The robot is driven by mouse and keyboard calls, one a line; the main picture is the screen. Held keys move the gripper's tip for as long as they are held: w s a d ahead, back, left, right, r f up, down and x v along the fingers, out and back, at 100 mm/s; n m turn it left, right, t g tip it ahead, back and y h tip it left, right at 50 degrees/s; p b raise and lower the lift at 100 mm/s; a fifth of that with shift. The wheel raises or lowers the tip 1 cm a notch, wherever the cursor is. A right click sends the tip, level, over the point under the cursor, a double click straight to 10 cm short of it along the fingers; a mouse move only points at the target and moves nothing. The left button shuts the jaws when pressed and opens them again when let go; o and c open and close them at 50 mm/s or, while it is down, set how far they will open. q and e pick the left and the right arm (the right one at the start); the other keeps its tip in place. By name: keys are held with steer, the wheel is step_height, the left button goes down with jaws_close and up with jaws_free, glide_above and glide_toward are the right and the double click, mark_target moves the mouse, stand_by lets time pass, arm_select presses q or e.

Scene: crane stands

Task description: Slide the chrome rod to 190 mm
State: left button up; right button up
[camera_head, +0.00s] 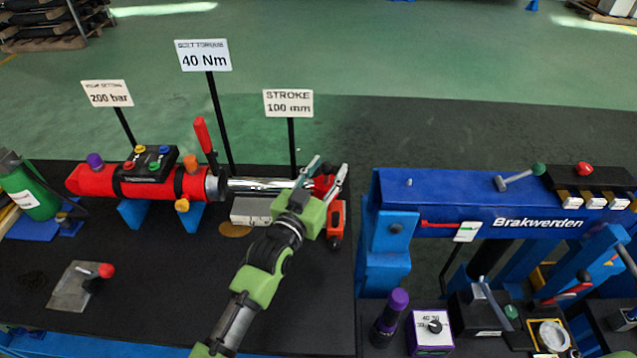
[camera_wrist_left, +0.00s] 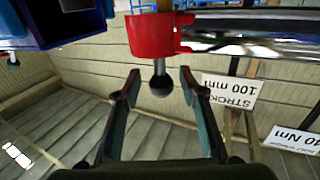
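The chrome rod (camera_head: 262,185) sticks out to the right of a red cylinder (camera_head: 150,182) in the head view. It also shows at the top right of the left wrist view (camera_wrist_left: 255,42). A red collar (camera_wrist_left: 158,36) sits on the rod, with a dark ball knob (camera_wrist_left: 161,86) on a short stem. My left gripper (camera_head: 328,168) is at the rod's outer end, partly hiding it. In the left wrist view its fingers (camera_wrist_left: 160,82) are open, one on each side of the knob, with gaps visible. My right gripper is not in view.
A sign (camera_head: 288,103) behind the rod reads "STROKE 100 mm". A grey block (camera_head: 250,211) lies under the rod. An orange-red part (camera_head: 336,222) stands right of my gripper. A blue bench marked Brakwerden (camera_head: 460,222) is further right. The dark tabletop (camera_head: 165,275) in front is mostly clear.

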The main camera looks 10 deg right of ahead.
arm_select(q)
steer(key=v, duration=1.1)
steer(key=shift+s, duration=0.2)
